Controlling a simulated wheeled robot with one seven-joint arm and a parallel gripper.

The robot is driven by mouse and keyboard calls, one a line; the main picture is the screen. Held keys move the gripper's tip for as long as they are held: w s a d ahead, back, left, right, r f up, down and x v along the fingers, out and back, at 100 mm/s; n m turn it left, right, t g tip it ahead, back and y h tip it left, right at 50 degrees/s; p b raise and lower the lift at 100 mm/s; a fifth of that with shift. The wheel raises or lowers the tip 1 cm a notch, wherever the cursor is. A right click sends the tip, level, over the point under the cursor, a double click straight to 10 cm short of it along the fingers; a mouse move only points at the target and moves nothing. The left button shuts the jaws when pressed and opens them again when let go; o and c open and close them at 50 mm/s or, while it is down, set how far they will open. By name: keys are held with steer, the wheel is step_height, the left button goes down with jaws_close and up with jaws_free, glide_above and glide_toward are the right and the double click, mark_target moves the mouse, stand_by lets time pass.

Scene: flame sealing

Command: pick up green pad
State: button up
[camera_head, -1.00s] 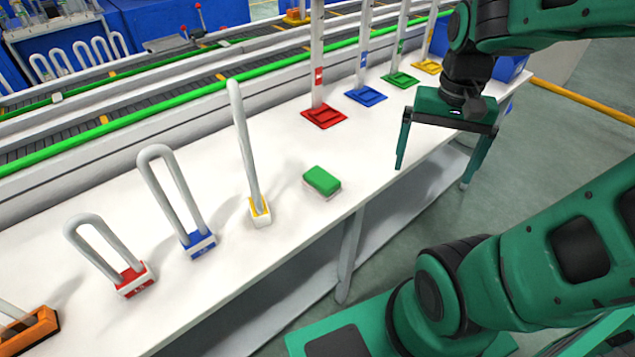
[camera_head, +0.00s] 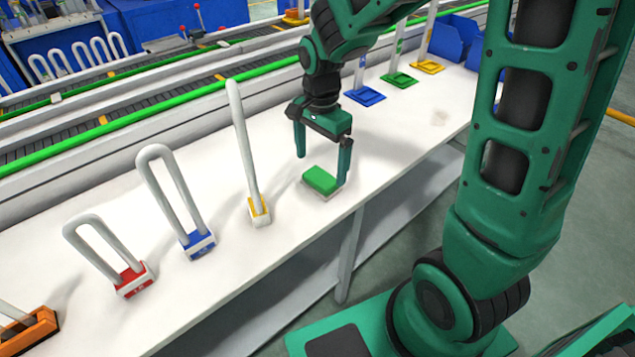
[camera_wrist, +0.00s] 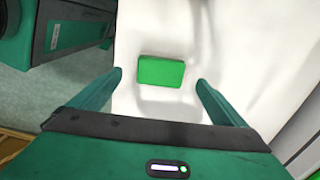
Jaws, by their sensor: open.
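The green pad (camera_head: 321,180) is a small block with a green top and a pale lower layer. It lies on the white table near its front edge. My gripper (camera_head: 322,172) is open and points down over the pad, with one finger behind it to the left and the other near its right side. In the wrist view the pad (camera_wrist: 161,71) lies beyond the fingertips, roughly centred between them. The open gripper also shows there (camera_wrist: 160,76), with nothing between its fingers.
A yellow-based holder (camera_head: 260,213) with a tall glass tube stands left of the pad. Blue (camera_head: 198,244) and red (camera_head: 133,280) holders with bent tubes stand farther left. Blue (camera_head: 364,96), green (camera_head: 398,80) and yellow (camera_head: 427,67) stands are behind to the right. A conveyor (camera_head: 150,109) runs behind the table.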

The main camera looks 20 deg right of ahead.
mark_target(321, 177)
steer(key=shift+w+d+f, duration=0.1)
steer(key=shift+d+f, duration=0.05)
steer(key=shift+f, duration=2.9)
steer(key=c, duration=1.2)
